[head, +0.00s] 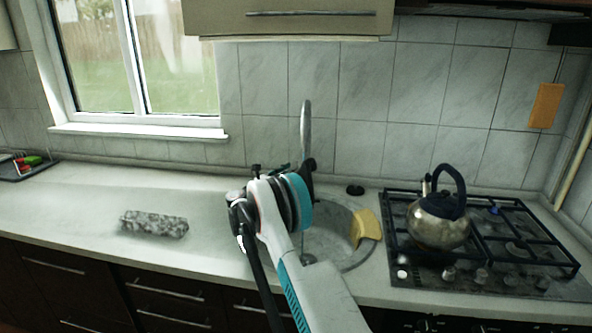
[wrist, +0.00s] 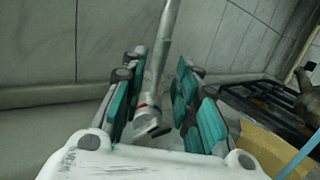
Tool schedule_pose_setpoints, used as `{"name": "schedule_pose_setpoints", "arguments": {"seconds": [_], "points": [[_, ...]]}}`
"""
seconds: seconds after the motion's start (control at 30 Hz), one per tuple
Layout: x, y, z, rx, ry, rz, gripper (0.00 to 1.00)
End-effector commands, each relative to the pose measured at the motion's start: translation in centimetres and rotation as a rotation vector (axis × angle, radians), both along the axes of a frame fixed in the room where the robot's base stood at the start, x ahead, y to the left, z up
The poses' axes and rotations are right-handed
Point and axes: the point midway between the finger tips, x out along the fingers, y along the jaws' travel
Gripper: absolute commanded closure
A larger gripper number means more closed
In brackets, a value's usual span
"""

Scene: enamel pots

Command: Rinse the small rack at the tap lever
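The tap (head: 306,125) rises behind the round sink (head: 352,262), with its lower part hidden by my arm in the head view. In the wrist view, the metal tap (wrist: 168,45) stands between my gripper's teal-padded fingers. My gripper (wrist: 158,82) is open, with a finger on each side of the tap and nothing visibly clamped. In the head view my gripper (head: 306,172) is mostly hidden behind my wrist, over the back of the sink. I cannot identify a small rack for certain; a dark tray (head: 22,170) with small coloured items is at the far left.
A yellow cloth or sponge (head: 366,228) lies over the sink's right edge. A kettle (head: 438,222) stands on the black hob (head: 510,262) at right. A speckled grey block (head: 153,223) lies on the left counter (head: 75,205). Counter space around it is clear.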

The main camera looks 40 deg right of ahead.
Motion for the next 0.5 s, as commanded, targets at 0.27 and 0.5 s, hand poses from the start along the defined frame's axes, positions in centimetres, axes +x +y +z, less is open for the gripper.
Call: {"name": "schedule_pose_setpoints", "arguments": {"seconds": [0.27,0.5], "points": [[-0.5,5.2,-0.6,0.000,0.000,0.002,0.72],[-0.8,6.8,-0.8,0.000,0.000,-0.001,0.72]]}}
